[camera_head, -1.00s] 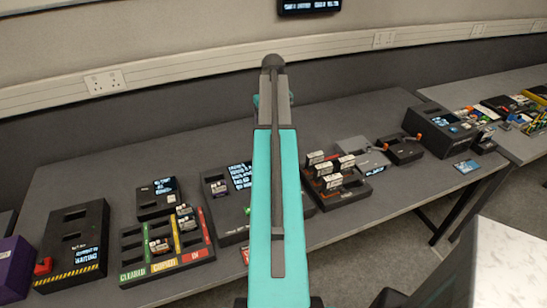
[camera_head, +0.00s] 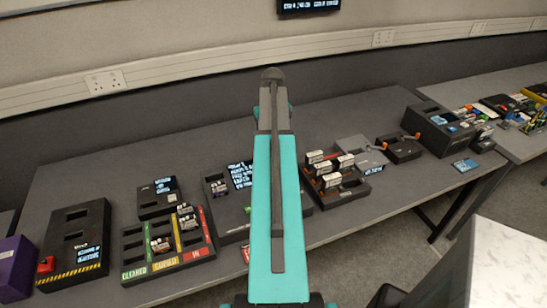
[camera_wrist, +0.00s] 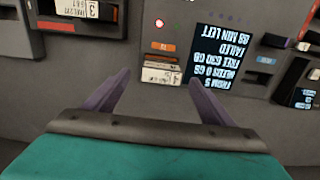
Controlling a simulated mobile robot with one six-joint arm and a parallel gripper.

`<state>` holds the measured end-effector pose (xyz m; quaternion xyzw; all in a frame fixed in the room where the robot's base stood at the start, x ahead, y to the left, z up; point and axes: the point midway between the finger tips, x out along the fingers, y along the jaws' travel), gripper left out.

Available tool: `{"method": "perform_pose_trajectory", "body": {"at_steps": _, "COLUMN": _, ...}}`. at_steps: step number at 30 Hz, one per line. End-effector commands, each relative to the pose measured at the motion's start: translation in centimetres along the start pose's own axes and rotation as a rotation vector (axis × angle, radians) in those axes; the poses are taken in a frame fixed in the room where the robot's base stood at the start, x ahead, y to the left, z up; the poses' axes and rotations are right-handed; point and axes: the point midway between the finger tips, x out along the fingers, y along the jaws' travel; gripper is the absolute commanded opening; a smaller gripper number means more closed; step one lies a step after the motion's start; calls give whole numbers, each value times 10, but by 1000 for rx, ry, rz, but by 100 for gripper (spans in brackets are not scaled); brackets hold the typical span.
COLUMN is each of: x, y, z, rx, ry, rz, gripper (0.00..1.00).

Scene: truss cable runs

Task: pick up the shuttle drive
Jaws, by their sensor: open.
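My gripper (camera_wrist: 161,78) is open in the wrist view, with its two purple-grey fingers spread apart. Between and just beyond the fingertips, a small drive with a white label and an orange end (camera_wrist: 160,68) sits in a dark box (camera_wrist: 150,98). I cannot read its label well enough to be sure it is the shuttle drive. The box carries a lit text screen (camera_wrist: 208,50) to the right of the drive. In the head view the same kind of box (camera_head: 211,214) stands partly behind my teal arm, and my gripper is hidden.
A rack with coloured lanes (camera_head: 130,245) holds several small drives on the left of the grey bench. A dark dock (camera_head: 347,193) with several white-labelled drives stands right of my arm. A black box with a red button (camera_head: 75,225) is at the far left.

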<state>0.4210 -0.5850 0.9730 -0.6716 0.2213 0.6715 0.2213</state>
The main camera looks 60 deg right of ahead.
Motion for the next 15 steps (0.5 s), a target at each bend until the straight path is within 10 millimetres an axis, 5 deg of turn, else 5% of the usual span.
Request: {"method": "perform_pose_trajectory", "body": {"at_steps": 15, "x": 39, "y": -1, "z": 4, "rx": -1, "ry": -2, "rz": -1, "gripper": 77}}
